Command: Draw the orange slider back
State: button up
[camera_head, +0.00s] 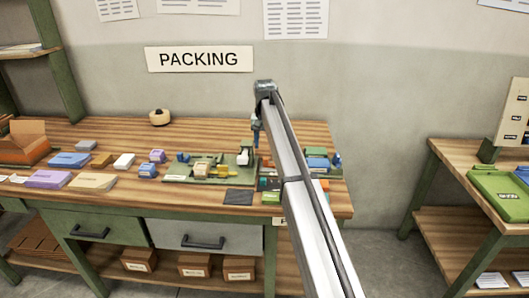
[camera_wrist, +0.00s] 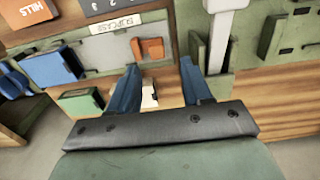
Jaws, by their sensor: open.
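The orange slider (camera_wrist: 148,48) shows in the wrist view as a small orange block on a grey panel (camera_wrist: 110,47) with a pale label. My gripper (camera_wrist: 158,68) has its two blue fingers spread apart, with nothing held between them. The slider lies just beyond the fingertips, slightly left of the middle of the gap; whether they touch cannot be told. In the head view my gripper (camera_head: 256,138) hangs above the back of the workbench. My arm hides part of the bench there, and I cannot surely pick out the slider in that view.
In the wrist view a blue block (camera_wrist: 50,68) and a green block (camera_wrist: 80,101) sit left of the fingers. A pale upright bar (camera_wrist: 219,40) stands close to the right finger. In the head view the workbench (camera_head: 100,133) carries several coloured boxes left of my arm.

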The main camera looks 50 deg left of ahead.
aim_at(264, 158)
notch_tip(264, 158, up, 8)
dwell(0.4)
dwell(0.4)
